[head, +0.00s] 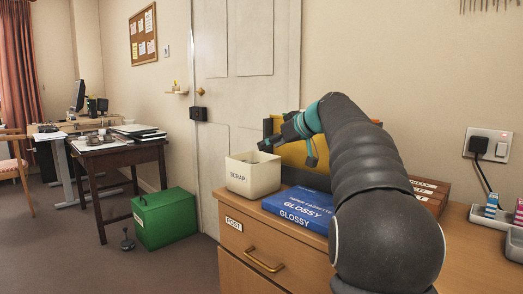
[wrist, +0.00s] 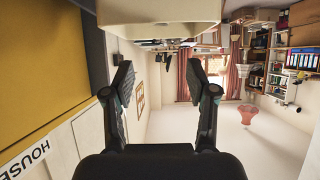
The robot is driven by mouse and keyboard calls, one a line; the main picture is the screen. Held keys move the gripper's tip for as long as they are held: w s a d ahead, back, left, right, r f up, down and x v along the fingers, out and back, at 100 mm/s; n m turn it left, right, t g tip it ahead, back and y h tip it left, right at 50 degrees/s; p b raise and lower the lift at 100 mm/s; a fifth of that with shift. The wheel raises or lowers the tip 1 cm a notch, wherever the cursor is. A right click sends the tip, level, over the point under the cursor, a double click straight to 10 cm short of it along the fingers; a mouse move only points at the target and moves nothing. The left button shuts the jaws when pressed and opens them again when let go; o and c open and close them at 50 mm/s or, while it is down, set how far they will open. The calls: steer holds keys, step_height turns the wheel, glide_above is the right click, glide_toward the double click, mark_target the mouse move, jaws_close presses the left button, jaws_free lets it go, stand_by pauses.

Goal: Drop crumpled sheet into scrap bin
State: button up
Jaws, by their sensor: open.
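The cream scrap bin (head: 252,176), labelled SCRAP, stands upright on the wooden cabinet. My gripper (head: 266,146) is just above the bin's back right rim, with its fingers pointing left. In the wrist view my gripper (wrist: 160,82) has its two fingers spread wide with nothing between them. That view is upside down, and a cream wall that looks like the bin (wrist: 160,12) crosses its top edge, beyond the fingertips. I see no crumpled sheet in either view. The bottom of the bin is hidden by its walls.
A blue GLOSSY paper box (head: 300,208) lies right of the bin. A yellow upright holder (head: 292,155) stands close behind my gripper, and its yellow face fills the wrist view's left (wrist: 40,70). A green box (head: 165,220) sits on the floor. Brown boxes (head: 430,192) lie behind my arm.

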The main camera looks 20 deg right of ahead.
steer(key=shift+v, duration=1.55)
steer(key=s+a+f+m+g+h, duration=0.1)
steer(key=s+a+f+m+g, duration=0.1)
steer(key=s+a+f, duration=0.55)
steer(key=s+a+f+m+g+h, duration=0.1)
steer(key=s+a+f+g, duration=0.1)
steer(key=s+a+f, duration=0.55)
steer(key=s+a+f+g+h, duration=0.1)
steer(key=s+a+f, duration=0.1)
steer(key=s+f, duration=0.5)
steer(key=s+a+f+m+h, duration=0.1)
steer(key=s+f, duration=0.6)
steer(key=s, duration=0.7)
steer(key=shift+a+f+g+h, duration=0.3)
steer(key=shift+a+g, duration=0.1)
steer(key=shift+a, duration=0.25)
